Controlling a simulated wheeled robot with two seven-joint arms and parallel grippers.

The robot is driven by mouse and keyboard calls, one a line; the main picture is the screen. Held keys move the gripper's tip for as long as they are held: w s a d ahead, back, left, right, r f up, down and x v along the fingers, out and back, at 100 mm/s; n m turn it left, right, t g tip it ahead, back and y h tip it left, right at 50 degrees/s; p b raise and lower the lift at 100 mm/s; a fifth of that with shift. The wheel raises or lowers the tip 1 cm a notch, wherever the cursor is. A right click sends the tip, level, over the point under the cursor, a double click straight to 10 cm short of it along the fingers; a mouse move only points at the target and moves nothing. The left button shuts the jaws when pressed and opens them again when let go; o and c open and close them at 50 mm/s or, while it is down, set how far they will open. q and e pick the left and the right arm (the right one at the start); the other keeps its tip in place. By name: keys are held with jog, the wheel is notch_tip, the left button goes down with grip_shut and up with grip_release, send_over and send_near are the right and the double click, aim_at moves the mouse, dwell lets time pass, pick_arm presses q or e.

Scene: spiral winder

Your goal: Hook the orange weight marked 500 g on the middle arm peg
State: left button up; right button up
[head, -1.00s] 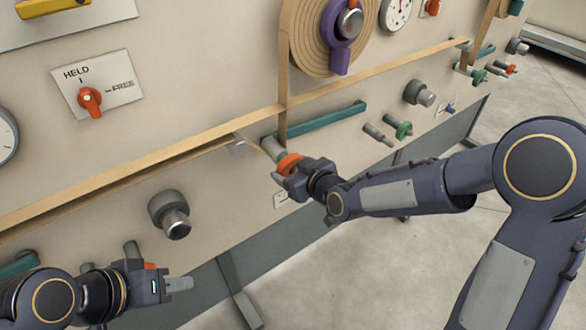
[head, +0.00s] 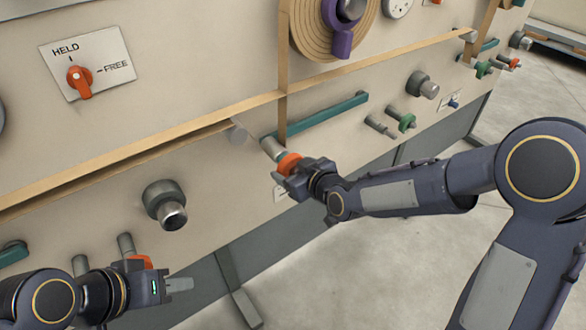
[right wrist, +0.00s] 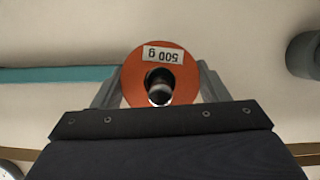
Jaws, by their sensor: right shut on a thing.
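The orange weight (head: 289,163) is in my right gripper (head: 296,172), at the left end of the teal arm (head: 325,118). In the right wrist view the weight (right wrist: 133,82) shows its 500 g label, upside down, between the two fingers of the gripper (right wrist: 160,88). A dark peg with a shiny end (right wrist: 160,92) shows inside its hole. In the head view a grey peg (head: 272,148) stands between the weight and the panel. How far the weight is on the peg is unclear. My left gripper (head: 178,285) is at lower left; its finger gap is not clear.
An orange knob (head: 80,80) points to HELD. Grey rollers (head: 165,204) and (head: 423,85) stick out of the panel. A green weight (head: 406,121) is right of the teal arm. An orange part (head: 141,262) shows behind my left gripper. A tan band crosses above.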

jog(key=shift+f+b, duration=2.1)
jog(key=o, duration=1.8)
jog(key=shift+d, duration=0.1)
jog(key=s+d+r+m+g+h+p, duration=0.1)
jog(key=s+d+r+m+h, duration=0.15)
jog(key=s+d, duration=0.6)
jog(key=s+d+r+m+g+h, duration=0.1)
jog(key=s+d+r+m, duration=0.2)
jog(key=s+d, duration=0.55)
jog(key=s+d+f+m+g, duration=0.1)
jog(key=s+d+m+g, duration=0.1)
jog(key=s, duration=0.5)
jog(key=s+d+f+m+g, duration=0.1)
jog(key=s+d+m+g, duration=0.1)
jog(key=s, duration=0.5)
notch_tip(320, 180, up, 21)
jog(key=p, duration=2)
jog(key=shift+w+a+f, duration=0.15)
jog(key=shift+w+f, duration=0.05)
jog(key=shift+w, duration=0.15)
